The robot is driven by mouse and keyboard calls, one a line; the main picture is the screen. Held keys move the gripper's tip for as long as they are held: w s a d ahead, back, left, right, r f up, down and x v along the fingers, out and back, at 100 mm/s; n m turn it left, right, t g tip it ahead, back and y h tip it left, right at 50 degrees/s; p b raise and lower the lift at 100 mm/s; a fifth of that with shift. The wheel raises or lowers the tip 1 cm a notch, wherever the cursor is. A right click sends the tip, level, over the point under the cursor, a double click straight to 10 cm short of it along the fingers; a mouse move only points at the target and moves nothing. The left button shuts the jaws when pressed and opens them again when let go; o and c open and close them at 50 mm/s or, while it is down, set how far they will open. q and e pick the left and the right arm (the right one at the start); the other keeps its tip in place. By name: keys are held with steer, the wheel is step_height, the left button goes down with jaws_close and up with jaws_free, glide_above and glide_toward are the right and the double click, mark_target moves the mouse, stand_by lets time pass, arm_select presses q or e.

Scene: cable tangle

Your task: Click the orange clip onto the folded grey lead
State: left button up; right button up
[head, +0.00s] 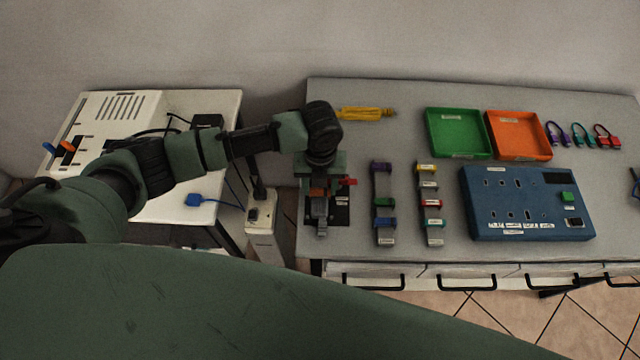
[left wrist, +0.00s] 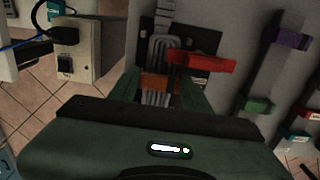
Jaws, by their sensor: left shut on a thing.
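My left gripper (head: 319,178) points down over the left end of the grey table. It is shut on the orange clip (left wrist: 154,83), which shows between its two green fingers in the left wrist view. The folded grey lead (left wrist: 164,52) lies in a bundle on a black plate (left wrist: 207,42). Its strands show on both sides of the orange clip, so the clip lies across them. I cannot tell whether the clip is closed around the lead. The lead also shows below the gripper in the head view (head: 321,212). My right gripper is not in view.
A red lever-like piece (left wrist: 203,61) sticks out close beside the gripper. Strips with coloured clips (head: 384,205) lie to the right, then a blue socket panel (head: 480,225). Green (head: 458,152) and orange (head: 540,150) trays stand behind. A power socket box (head: 262,215) is at left.

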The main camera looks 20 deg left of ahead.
arm_select(q)
steer(key=shift+f, duration=0.25)
steer(key=o, duration=2)
steer(key=shift+c, duration=0.2)
steer(key=shift+r, duration=0.2)
steer(key=shift+r+p, duration=0.45)
steer(key=shift+p, duration=0.1)
steer(key=shift+r+p, duration=2.9)
steer(key=shift+p, duration=0.15)
